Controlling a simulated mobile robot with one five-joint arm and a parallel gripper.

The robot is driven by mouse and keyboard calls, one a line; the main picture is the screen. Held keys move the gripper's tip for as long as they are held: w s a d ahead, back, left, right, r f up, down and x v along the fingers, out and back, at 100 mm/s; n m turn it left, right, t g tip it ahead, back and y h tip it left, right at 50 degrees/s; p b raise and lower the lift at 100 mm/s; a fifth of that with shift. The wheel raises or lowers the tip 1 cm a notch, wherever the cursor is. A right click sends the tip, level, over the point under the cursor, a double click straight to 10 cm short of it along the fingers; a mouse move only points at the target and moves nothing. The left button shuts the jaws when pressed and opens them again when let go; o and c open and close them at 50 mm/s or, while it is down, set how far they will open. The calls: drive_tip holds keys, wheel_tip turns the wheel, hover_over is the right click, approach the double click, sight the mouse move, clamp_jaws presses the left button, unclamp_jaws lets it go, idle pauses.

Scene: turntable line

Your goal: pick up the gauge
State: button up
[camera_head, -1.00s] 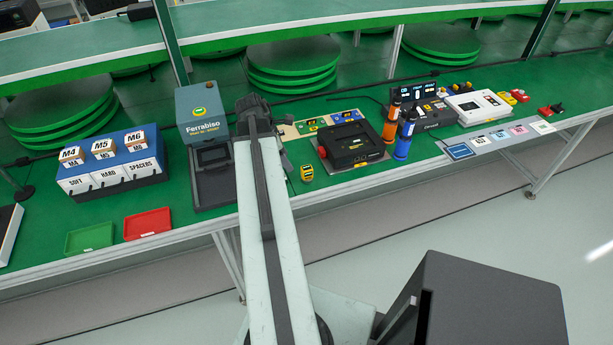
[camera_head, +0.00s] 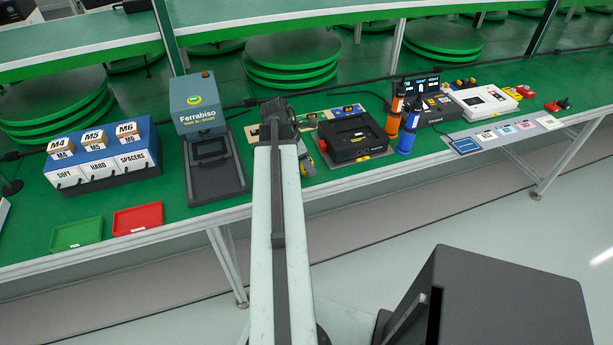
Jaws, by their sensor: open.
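The dark end of my arm with my gripper (camera_head: 279,114) is above the bench, up and left of the device in the picture. The gripper is open; its fingertips are hard to make out. I see no contact between it and the device.
A black box (camera_head: 352,139) stands close right of the device, with orange (camera_head: 394,117) and blue (camera_head: 408,133) bottles beyond. A grey Ferrabiso machine (camera_head: 203,130) stands left of my arm. Green (camera_head: 76,234) and red (camera_head: 138,219) trays lie at the front left.

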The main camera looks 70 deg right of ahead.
drive_tip(key=shift+f, duration=0.1)
clamp_jaws()
drive_tip(key=shift+p, duration=0.3)
wheel_tip(320, 180, up, 10)
drive_tip(key=p, duration=1)
